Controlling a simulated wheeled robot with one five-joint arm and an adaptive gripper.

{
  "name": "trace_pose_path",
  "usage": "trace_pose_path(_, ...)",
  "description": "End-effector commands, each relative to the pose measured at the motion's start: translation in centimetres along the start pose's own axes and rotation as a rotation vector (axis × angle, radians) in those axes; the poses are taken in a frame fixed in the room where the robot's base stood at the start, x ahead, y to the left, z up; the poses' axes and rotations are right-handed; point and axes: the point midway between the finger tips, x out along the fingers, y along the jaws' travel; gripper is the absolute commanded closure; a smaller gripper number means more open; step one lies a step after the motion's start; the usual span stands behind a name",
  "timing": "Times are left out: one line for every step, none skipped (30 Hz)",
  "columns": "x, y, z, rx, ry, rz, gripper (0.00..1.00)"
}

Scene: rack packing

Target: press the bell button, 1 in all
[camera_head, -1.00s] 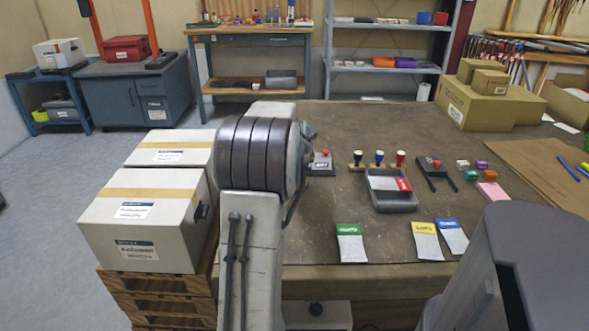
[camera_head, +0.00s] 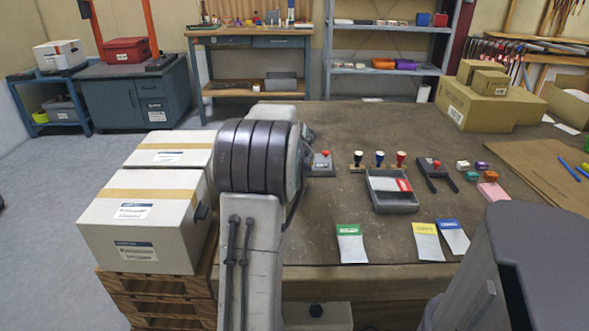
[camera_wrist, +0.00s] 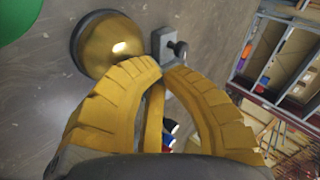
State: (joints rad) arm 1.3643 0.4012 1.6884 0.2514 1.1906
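A shiny golden dome (camera_wrist: 112,44) on a dark round base, which looks like the bell, stands on the table at the upper left of the wrist view. Beside it on the right is a small grey block (camera_wrist: 168,42) with a black knob. My gripper (camera_wrist: 160,70) has yellow ribbed fingers whose tips come together, with nothing seen between them. In that picture the tips lie just below the block and right of the dome; I cannot tell their height or any contact. In the head view my arm hides the gripper and the dome.
A grey box with a red button (camera_head: 322,161) sits right of my arm. Stamps (camera_head: 380,158), a grey tray (camera_head: 390,203) and colored packets (camera_head: 350,243) lie further right. White cartons (camera_head: 145,220) stand at left. A green object (camera_wrist: 15,25) edges into the wrist view.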

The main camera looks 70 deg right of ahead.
Motion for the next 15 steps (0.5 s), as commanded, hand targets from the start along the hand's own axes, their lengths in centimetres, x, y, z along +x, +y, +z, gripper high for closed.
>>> trace_pose_path(-0.1, 0.0, 0.0, 0.000, -0.001, 0.003, 1.00)
trace_pose_path(-0.1, -0.1, 0.0, 0.000, -0.001, 0.003, 1.00)
trace_pose_path(-0.2, -0.1, -0.1, 0.000, -0.001, 0.003, 1.00)
trace_pose_path(-0.3, -0.2, -0.1, 0.000, -0.001, 0.003, 1.00)
trace_pose_path(-0.4, -0.3, -0.1, 0.000, -0.001, 0.003, 1.00)
trace_pose_path(-0.5, -0.4, -0.2, 0.000, -0.001, 0.002, 1.00)
trace_pose_path(-0.6, -0.5, -0.2, 0.000, -0.001, 0.002, 1.00)
trace_pose_path(-0.7, -0.6, -0.2, 0.000, -0.001, 0.002, 1.00)
trace_pose_path(-0.8, -0.8, -0.3, 0.000, -0.001, 0.002, 1.00)
trace_pose_path(-0.9, -0.9, -0.3, 0.000, -0.001, 0.002, 1.00)
trace_pose_path(-1.0, -0.9, -0.4, 0.000, -0.001, 0.001, 1.00)
trace_pose_path(-1.1, -1.1, -0.4, 0.000, 0.000, 0.001, 1.00)
trace_pose_path(-1.2, -1.1, -0.4, 0.000, 0.000, 0.001, 1.00)
trace_pose_path(-1.2, -1.1, -0.5, 0.000, 0.000, 0.001, 1.00)
trace_pose_path(-1.2, -1.2, -0.5, 0.000, 0.000, 0.001, 1.00)
